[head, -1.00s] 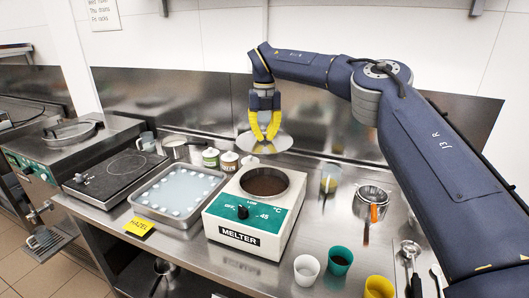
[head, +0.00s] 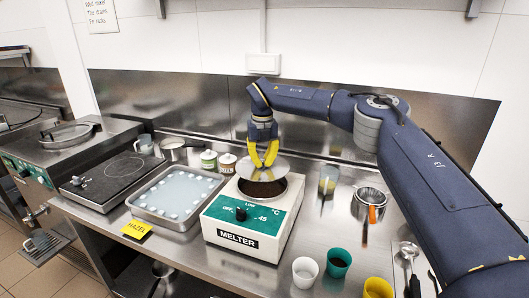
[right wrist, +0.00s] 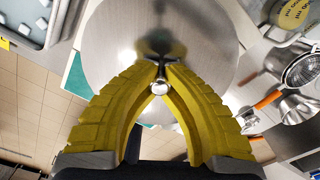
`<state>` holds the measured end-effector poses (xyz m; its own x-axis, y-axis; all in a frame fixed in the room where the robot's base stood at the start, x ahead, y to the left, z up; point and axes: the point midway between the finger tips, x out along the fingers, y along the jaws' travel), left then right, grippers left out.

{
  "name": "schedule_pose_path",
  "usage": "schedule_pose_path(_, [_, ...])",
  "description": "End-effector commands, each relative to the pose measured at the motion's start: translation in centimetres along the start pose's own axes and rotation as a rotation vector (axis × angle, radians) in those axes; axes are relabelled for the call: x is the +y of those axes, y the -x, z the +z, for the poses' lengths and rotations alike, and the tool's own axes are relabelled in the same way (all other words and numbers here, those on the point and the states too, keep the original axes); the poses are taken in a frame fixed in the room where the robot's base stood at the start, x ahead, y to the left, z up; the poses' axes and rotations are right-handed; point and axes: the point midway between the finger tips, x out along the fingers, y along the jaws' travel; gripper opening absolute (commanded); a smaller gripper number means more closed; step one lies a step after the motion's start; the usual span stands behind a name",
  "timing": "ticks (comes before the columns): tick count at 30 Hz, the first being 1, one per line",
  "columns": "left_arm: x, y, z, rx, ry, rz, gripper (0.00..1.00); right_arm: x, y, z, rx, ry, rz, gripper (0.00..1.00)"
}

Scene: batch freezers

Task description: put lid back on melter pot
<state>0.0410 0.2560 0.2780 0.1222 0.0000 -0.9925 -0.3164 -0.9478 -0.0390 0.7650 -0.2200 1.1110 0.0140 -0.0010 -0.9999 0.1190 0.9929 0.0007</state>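The melter (head: 238,232) is a white box with a green front panel and a round pot (head: 270,194) full of dark brown contents. The round metal lid (head: 285,166) hangs tilted above the pot and covers the rear part of its opening. My right gripper (head: 263,163) has yellow fingers closed on the lid's knob. In the right wrist view the fingertips (right wrist: 160,82) meet around the small knob, with the lid (right wrist: 110,42) beyond them. The lid appears to be still above the pot rim. My left gripper is not in view.
A metal tray (head: 148,207) with pale pieces and a yellow label stand left of the melter. Small jars (head: 227,163) are behind it. White (head: 305,270), green (head: 338,262) and yellow cups stand at front right. A strainer (head: 370,196) lies to the right.

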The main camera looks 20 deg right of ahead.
Motion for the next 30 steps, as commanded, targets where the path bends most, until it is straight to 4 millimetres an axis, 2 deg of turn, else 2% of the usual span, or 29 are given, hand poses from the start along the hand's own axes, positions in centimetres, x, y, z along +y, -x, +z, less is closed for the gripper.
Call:
schedule_pose_path(11, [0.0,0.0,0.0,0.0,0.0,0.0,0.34,-0.1,-0.8,0.3,-0.002,-0.023,0.0,0.0])
schedule_pose_path(30, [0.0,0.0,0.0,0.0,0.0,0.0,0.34,-0.1,-5.5,0.2,-0.001,-0.022,0.0,0.0])
